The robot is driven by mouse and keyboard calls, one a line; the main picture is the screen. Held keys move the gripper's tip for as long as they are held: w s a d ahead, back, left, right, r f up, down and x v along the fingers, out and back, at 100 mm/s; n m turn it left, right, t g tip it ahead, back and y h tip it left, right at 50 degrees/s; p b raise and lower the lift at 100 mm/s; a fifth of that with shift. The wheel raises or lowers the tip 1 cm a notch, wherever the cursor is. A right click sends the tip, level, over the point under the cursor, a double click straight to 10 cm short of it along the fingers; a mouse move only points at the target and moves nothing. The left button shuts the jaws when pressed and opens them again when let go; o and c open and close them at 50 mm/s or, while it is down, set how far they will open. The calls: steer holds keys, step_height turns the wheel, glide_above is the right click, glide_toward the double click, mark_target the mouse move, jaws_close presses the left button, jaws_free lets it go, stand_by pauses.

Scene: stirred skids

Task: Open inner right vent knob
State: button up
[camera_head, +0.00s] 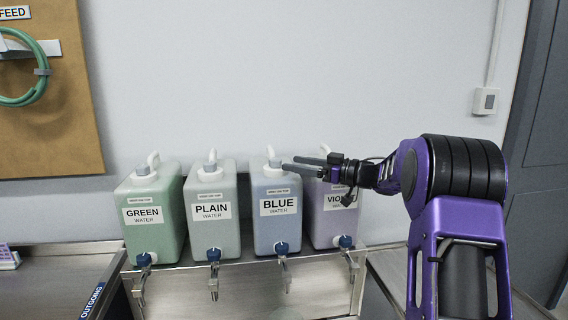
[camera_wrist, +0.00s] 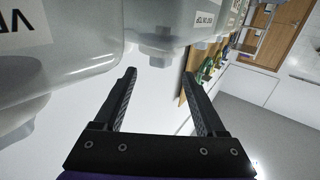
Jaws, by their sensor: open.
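Four jugs stand in a row; the inner right one is the blue water jug (camera_head: 281,226). Its pale vent knob (camera_head: 271,156) sits on top and looks upright. My gripper (camera_head: 291,165) reaches in from the right, over the violet water jug (camera_head: 325,225), with its fingertips just right of the blue jug's knob. In the wrist view, my gripper (camera_wrist: 159,72) is open with nothing between its fingers. A greyish knob-like part (camera_wrist: 155,48) shows past the fingertips; I cannot tell which jug it belongs to.
The plain jug (camera_head: 213,222) and green jug (camera_head: 153,226) stand to the left. All have blue-handled taps below, over a metal bench. A hose board (camera_head: 60,130) hangs at left.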

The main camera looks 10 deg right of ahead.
steer(key=v, duration=1.2)
